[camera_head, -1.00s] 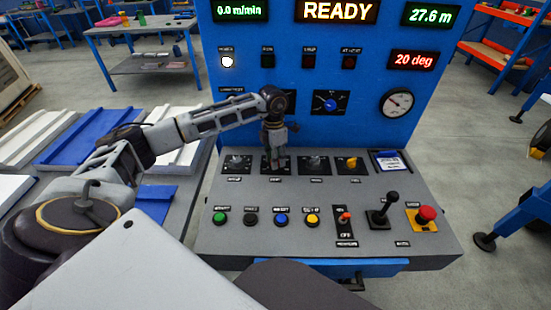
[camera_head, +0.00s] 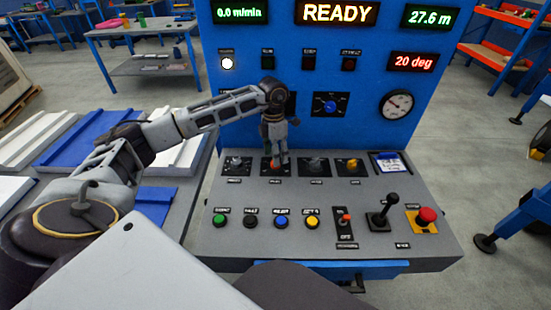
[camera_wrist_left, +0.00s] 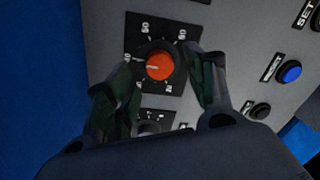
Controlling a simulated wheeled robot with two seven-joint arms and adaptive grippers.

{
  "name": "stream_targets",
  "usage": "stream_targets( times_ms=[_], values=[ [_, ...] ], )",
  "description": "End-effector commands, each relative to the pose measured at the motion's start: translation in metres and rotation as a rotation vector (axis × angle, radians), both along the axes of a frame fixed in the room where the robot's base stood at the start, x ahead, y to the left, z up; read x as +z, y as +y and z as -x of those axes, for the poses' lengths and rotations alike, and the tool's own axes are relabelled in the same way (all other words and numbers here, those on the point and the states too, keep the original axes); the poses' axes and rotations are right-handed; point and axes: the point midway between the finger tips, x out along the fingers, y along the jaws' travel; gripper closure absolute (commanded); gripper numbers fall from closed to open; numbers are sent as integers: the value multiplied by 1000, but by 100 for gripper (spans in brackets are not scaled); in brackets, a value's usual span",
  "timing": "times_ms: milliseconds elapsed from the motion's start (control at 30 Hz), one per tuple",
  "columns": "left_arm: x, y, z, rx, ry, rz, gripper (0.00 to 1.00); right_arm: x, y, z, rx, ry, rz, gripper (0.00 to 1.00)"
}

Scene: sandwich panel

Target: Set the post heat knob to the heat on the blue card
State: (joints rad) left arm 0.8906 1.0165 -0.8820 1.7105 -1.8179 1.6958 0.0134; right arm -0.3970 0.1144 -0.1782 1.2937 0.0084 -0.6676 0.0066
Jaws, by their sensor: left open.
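An orange-red knob (camera_head: 275,167) sits on a black dial plate, second from left in the console's upper row. Its label is too small to read, so I cannot confirm that it is the post heat knob. In the left wrist view, the orange-red knob (camera_wrist_left: 160,66) lies between the spread fingers of my left gripper (camera_wrist_left: 163,75), with room on both sides. In the head view, my left gripper (camera_head: 278,153) is open just above this knob. A blue-edged card (camera_head: 390,163) lies at the row's right end; its writing is unreadable. My right gripper is not in view.
Grey knobs (camera_head: 237,165) (camera_head: 315,166) flank the orange-red one, with a yellow knob (camera_head: 350,167) farther right. Coloured buttons (camera_head: 281,221), a black lever (camera_head: 384,212) and a red mushroom button (camera_head: 426,215) stand nearer. The blue panel (camera_head: 340,130) rises behind.

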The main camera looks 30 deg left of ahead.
Motion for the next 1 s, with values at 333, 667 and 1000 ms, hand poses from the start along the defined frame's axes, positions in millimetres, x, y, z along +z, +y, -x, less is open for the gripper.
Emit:
stream_targets(
  times_ms=[333,667,1000],
  values=[
    [50,0,0,-1,-2,0,46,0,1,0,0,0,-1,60],
    [69,0,0,0,0,0,46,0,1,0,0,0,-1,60],
    [69,0,0,0,0,0,46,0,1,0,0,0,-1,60]
  ],
)
